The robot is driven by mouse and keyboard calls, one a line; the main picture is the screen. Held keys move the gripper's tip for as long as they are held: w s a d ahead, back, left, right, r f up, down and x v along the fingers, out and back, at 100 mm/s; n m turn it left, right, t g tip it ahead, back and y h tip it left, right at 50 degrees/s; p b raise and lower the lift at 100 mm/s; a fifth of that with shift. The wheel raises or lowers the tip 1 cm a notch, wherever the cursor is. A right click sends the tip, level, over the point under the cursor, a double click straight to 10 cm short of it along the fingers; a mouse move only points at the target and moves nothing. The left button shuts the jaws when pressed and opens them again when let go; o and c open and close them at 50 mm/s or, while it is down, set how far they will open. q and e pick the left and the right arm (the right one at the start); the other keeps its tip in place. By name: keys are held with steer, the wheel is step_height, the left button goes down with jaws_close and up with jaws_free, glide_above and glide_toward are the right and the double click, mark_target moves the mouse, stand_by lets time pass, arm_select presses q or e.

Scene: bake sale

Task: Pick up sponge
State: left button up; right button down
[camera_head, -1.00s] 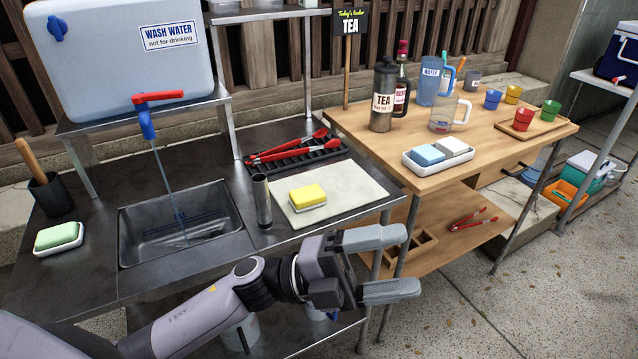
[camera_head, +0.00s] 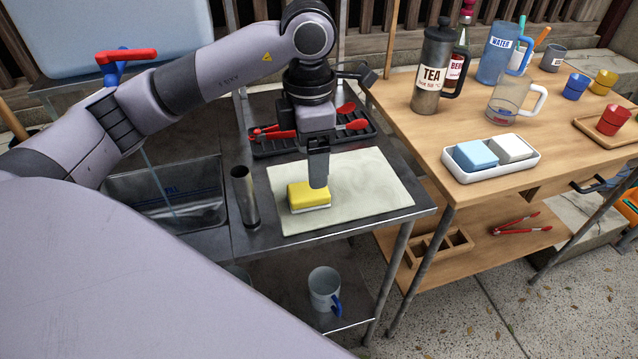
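A yellow sponge (camera_head: 309,196) with a white underside lies on the pale mat (camera_head: 372,187) on the dark metal counter. My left gripper (camera_head: 318,170) points straight down over the sponge's right rear part. Its finger hides part of the sponge's back edge. I see the fingers nearly edge-on, so I cannot tell their opening or whether they touch the sponge. A blue sponge (camera_head: 476,155) and a white block (camera_head: 513,148) sit in a white tray (camera_head: 491,174) on the wooden table. My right gripper is not in view.
A grey metal cylinder (camera_head: 245,196) stands just left of the mat. A black rack with red tongs (camera_head: 350,125) lies behind it. The sink (camera_head: 175,195) is further left, partly hidden by my arm. A mug (camera_head: 325,288) stands on the lower shelf.

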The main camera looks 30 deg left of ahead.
mark_target(309, 189)
arm_select(q)
steer(key=shift+a+f, duration=0.15)
steer(key=shift+f, duration=0.2)
steer(key=f, duration=0.2)
steer(key=s+f, duration=0.1)
steer(key=f, duration=0.2)
steer(key=shift+s+p, duration=0.1)
steer(key=shift+p, duration=0.3)
steer(key=shift+f, duration=0.6)
steer(key=c, duration=1)
